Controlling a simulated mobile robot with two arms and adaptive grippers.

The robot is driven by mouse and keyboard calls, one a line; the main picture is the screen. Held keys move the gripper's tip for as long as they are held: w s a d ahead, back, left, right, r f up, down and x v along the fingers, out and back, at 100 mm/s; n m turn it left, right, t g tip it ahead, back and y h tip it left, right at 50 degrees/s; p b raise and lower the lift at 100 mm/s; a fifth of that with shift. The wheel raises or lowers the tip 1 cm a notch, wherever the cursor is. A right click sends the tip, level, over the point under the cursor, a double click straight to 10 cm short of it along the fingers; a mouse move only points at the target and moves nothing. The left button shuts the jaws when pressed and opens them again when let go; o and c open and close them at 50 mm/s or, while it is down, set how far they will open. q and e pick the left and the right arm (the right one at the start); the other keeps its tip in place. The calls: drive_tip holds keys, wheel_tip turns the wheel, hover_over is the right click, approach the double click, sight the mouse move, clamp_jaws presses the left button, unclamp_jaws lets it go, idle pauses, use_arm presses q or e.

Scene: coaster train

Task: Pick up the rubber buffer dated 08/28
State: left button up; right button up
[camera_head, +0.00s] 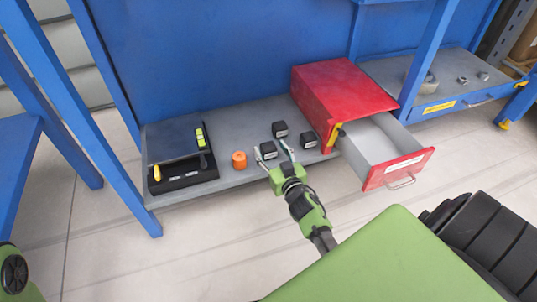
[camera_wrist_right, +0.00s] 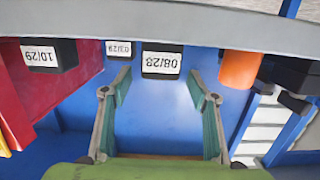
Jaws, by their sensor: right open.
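Three black rubber buffers with white date labels sit on the grey shelf. The nearest buffer (camera_head: 268,150) lies between the fingertips of my right gripper (camera_head: 272,150). In the right wrist view its label (camera_wrist_right: 162,62) seems to read 08/23 or 08/28; the last digit is unclear. My right gripper (camera_wrist_right: 158,94) is open there, with the buffer ahead of the gap, not gripped. The rear buffer (camera_head: 280,130) shows 03/29 in the wrist view (camera_wrist_right: 118,48). The right buffer (camera_head: 308,140) shows 10/29 in the wrist view (camera_wrist_right: 48,56). My left gripper is out of view.
An orange cylinder (camera_head: 239,160) stands left of the buffers. A black tray (camera_head: 184,183) with tools is further left. A red cabinet (camera_head: 340,92) stands right, its drawer (camera_head: 396,165) pulled out over the floor. The blue back panel (camera_head: 215,55) rises behind the shelf (camera_head: 226,124).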

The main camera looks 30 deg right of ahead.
drive_tip(key=shift+b+x, duration=0.55)
drive_tip(key=shift+x, duration=0.85)
drive_tip(key=c, duration=1.3)
